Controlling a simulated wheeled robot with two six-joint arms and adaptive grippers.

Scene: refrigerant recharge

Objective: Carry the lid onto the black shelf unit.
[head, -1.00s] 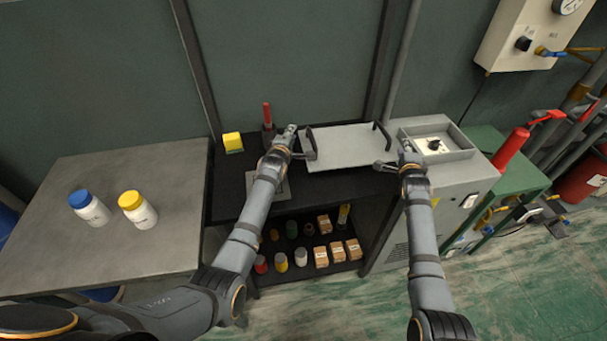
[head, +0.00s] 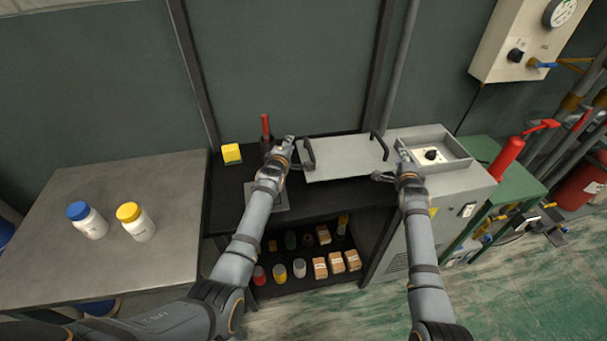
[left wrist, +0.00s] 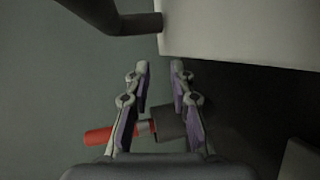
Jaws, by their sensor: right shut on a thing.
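The lid (head: 345,160) is a flat light-grey plate with a black handle at each end. It lies level over the right part of the black shelf unit's top (head: 230,192); whether it touches the top is unclear. In the left wrist view its pale plate (left wrist: 235,30) is at the upper right. My left gripper (head: 290,150) is open beside the left handle, with its fingers (left wrist: 158,75) apart and empty. My right gripper (head: 392,168) is shut on the lid at its right end; the exact contact is hard to see.
A red-handled tool (head: 266,127) and a yellow block (head: 231,153) stand at the shelf's back left. A grey cabinet with an open box top (head: 465,160) adjoins on the right. Jars and cartons (head: 336,262) fill the lower shelf. Two white bottles (head: 138,222) stand on the left table.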

